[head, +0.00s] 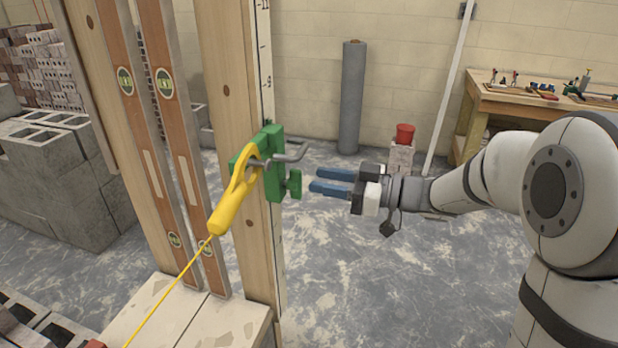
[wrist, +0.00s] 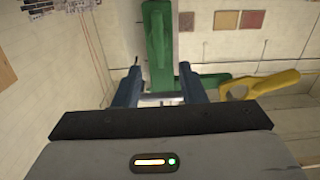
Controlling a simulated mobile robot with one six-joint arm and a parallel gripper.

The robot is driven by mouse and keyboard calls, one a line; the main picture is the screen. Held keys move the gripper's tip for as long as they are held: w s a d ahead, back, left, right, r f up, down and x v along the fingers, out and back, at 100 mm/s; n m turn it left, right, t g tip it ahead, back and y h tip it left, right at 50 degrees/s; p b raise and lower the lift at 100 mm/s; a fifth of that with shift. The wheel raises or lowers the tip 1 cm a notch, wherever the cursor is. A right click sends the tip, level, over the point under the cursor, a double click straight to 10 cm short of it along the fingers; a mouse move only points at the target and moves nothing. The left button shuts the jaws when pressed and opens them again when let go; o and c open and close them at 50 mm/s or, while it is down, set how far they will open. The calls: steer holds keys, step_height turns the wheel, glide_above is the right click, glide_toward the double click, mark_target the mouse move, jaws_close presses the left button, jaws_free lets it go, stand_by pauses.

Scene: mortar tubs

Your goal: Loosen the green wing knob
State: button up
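The green wing knob (head: 294,184) sticks out on the right of a green clamp (head: 272,180) fixed to the upright wooden post (head: 228,90). My gripper (head: 314,181) points left at the knob with its two blue fingers apart and empty. A small gap shows between the fingertips and the knob in the head view. In the wrist view, green clamp parts (wrist: 157,45) show beyond and between the fingers (wrist: 160,72). I cannot clearly separate the knob from the clamp body there.
A yellow hook-shaped piece (head: 236,196) with a taut yellow string hangs at the clamp, beside a bent metal rod (head: 290,155). Two spirit levels (head: 178,130) stand left of the post. A workbench (head: 510,105) stands at the back right.

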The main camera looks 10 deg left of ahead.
steer(key=d, duration=0.3)
steer(key=shift+s, duration=0.15)
